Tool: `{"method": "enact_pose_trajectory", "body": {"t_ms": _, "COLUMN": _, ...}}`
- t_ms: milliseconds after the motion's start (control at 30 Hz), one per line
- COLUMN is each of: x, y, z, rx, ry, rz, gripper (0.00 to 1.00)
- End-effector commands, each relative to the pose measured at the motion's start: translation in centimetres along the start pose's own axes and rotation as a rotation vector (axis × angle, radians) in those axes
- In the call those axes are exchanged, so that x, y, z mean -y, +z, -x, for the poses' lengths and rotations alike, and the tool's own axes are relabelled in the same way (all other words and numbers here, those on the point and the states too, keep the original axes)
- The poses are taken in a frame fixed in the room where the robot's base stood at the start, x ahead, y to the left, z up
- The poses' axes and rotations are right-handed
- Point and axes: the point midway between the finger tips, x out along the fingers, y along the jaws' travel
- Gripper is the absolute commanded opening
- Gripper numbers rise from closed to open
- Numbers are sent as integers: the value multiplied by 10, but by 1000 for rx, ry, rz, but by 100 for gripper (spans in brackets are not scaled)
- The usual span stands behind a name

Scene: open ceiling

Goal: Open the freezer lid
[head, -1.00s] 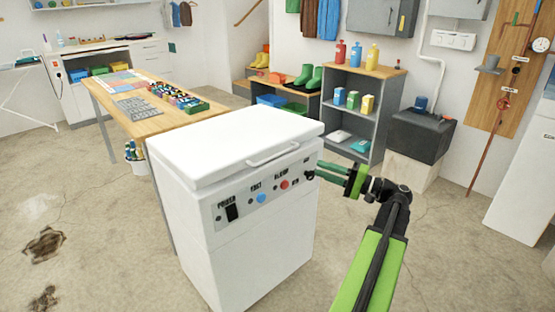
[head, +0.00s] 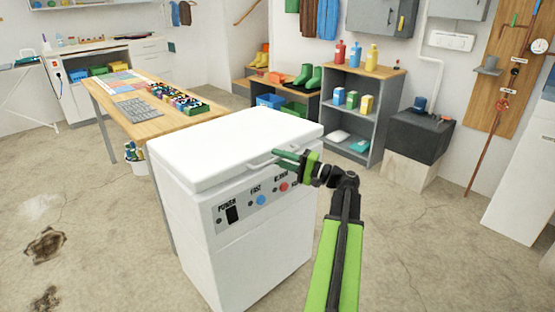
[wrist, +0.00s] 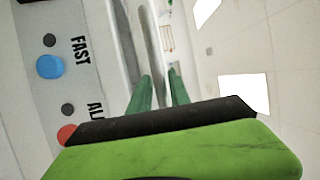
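The white freezer (head: 255,250) stands in the middle of the head view with its lid (head: 235,140) shut. The lid handle (head: 258,163) is a pale bar on the lid's front edge, its right part hidden by my gripper. My gripper (head: 280,157) is at the right end of this handle, fingers pointing left along the lid's front. In the wrist view the two green fingers (wrist: 160,90) are apart, and the handle bar (wrist: 152,45) runs down into the gap between them. Whether either finger touches the bar I cannot tell.
The control panel (head: 255,197) with switch and coloured buttons lies just below the handle. A wooden table (head: 165,122) with parts trays stands behind the freezer at left. A grey shelf (head: 355,115) and a dark box (head: 420,135) stand behind at right. Floor in front is clear.

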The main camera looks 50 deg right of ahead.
Motion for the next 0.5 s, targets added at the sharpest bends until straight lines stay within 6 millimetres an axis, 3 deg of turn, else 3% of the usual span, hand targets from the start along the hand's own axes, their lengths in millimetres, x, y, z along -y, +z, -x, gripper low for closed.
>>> {"method": "enact_pose_trajectory", "body": {"t_ms": 67, "x": 0, "y": 0, "z": 0, "rx": 0, "ry": 0, "rz": 0, "gripper": 21}}
{"method": "enact_pose_trajectory", "body": {"t_ms": 233, "x": 0, "y": 0, "z": 0, "rx": 1, "ry": 0, "rz": 0, "gripper": 0}}
{"method": "enact_pose_trajectory", "body": {"t_ms": 500, "x": 0, "y": 0, "z": 0, "rx": 2, "ry": 0, "rz": 0, "gripper": 0}}
